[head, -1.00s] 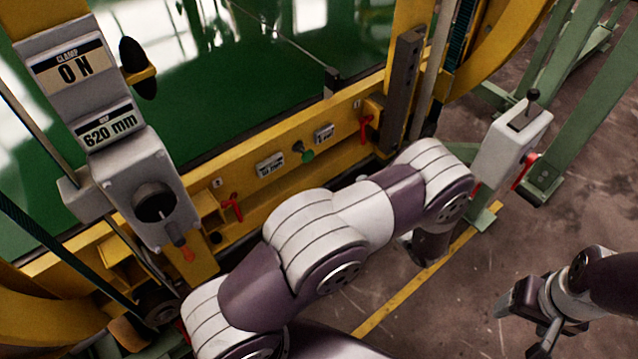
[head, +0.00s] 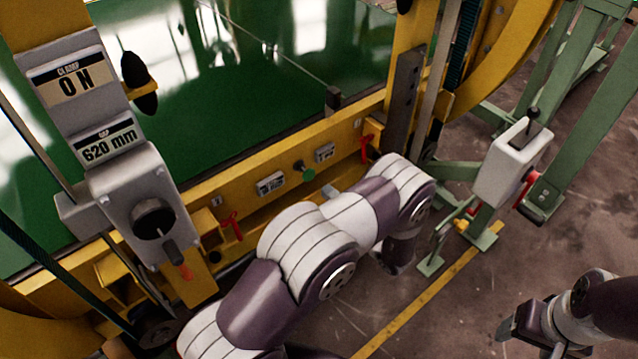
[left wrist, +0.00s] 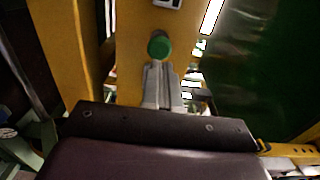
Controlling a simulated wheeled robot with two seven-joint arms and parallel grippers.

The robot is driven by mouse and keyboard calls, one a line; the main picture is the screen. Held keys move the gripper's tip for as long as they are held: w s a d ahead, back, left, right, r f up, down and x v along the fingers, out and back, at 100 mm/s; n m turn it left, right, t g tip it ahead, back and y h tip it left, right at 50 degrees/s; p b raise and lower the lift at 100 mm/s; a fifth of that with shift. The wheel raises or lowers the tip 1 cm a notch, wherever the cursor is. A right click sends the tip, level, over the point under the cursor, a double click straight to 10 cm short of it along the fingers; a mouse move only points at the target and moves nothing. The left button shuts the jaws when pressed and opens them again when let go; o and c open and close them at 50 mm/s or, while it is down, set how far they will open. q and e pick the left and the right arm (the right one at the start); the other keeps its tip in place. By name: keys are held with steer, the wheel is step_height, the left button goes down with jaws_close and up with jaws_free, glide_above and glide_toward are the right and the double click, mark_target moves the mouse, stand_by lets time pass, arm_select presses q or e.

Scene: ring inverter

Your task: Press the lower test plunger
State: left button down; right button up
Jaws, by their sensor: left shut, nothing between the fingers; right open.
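The test plunger, with a round green head (head: 307,174), sticks out of the yellow lower beam. In the left wrist view the green head (left wrist: 159,45) is just beyond my left gripper's fingertips (left wrist: 160,68). The fingers are shut together with nothing between them and point at the head; I cannot tell whether they touch it. In the head view my left gripper (head: 330,190) shows only as a small grey tip below and right of the plunger, the rest hidden behind my arm. My right gripper (head: 522,334) is open and empty at the lower right, away from the beam.
Red handles (head: 231,226) sit on the yellow beam (head: 240,186) on both sides of the plunger, with small label plates (head: 271,184) nearby. A grey clamp unit with a crank (head: 153,218) stands at left. A grey lever box (head: 511,162) stands at right.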

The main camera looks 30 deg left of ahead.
mark_target(311, 176)
arm_select(q)
steer(key=x, duration=0.4)
steer(key=shift+w+a, duration=0.15)
steer(key=shift+a, duration=0.25)
steer(key=shift+x, duration=0.85)
steer(key=shift+r, duration=0.1)
